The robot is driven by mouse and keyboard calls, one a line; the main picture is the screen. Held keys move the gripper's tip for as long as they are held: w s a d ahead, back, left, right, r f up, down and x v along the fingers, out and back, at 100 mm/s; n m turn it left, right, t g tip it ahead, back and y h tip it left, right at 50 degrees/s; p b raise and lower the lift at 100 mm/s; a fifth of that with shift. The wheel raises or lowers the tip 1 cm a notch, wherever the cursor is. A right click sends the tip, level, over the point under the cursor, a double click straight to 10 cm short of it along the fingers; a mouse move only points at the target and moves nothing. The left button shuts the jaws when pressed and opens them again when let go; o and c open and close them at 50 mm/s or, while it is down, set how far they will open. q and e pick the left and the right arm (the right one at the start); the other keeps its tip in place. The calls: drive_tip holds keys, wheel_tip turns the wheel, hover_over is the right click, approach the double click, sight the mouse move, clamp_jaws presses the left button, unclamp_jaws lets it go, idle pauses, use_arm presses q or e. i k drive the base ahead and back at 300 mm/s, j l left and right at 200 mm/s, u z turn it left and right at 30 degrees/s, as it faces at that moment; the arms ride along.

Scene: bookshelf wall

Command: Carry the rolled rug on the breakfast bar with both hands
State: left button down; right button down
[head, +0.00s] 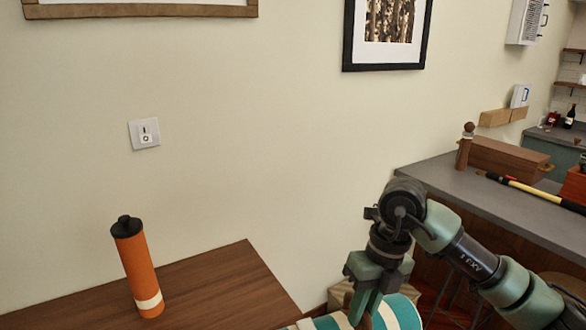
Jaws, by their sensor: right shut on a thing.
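A teal-and-white striped roll (398,314), which looks like the rolled rug, shows at the bottom edge of the head view. Most of it is cut off below. My right gripper (362,312) points down and is shut on the roll; its fingertips are partly hidden. My left gripper is not in view. A grey-topped counter (432,178), which looks like the breakfast bar, stands against the wall on the right, beyond my right arm.
A brown wooden table (215,292) at lower left holds an orange bottle (138,268) with a black cap. On the counter are a wooden mill (465,147), a wooden box (508,158) and a yellow-and-black tool (535,191). The counter's near left end is bare.

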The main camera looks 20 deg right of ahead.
sight(514, 203)
drive_tip(key=i+l+z, duration=0.4)
drive_tip(key=l, duration=0.4)
drive_tip(key=i+l+z, duration=0.35)
drive_tip(key=i+l, duration=0.2)
drive_tip(key=l, duration=0.15)
drive_tip(key=i+l+z, duration=0.4)
drive_tip(key=i+l, duration=0.15)
drive_tip(key=i+z, duration=0.3)
drive_tip(key=i, duration=0.25)
drive_tip(key=i+z, duration=0.3)
drive_tip(key=i, duration=0.2)
drive_tip(key=i+j+z, duration=0.25)
drive_tip(key=i, duration=0.3)
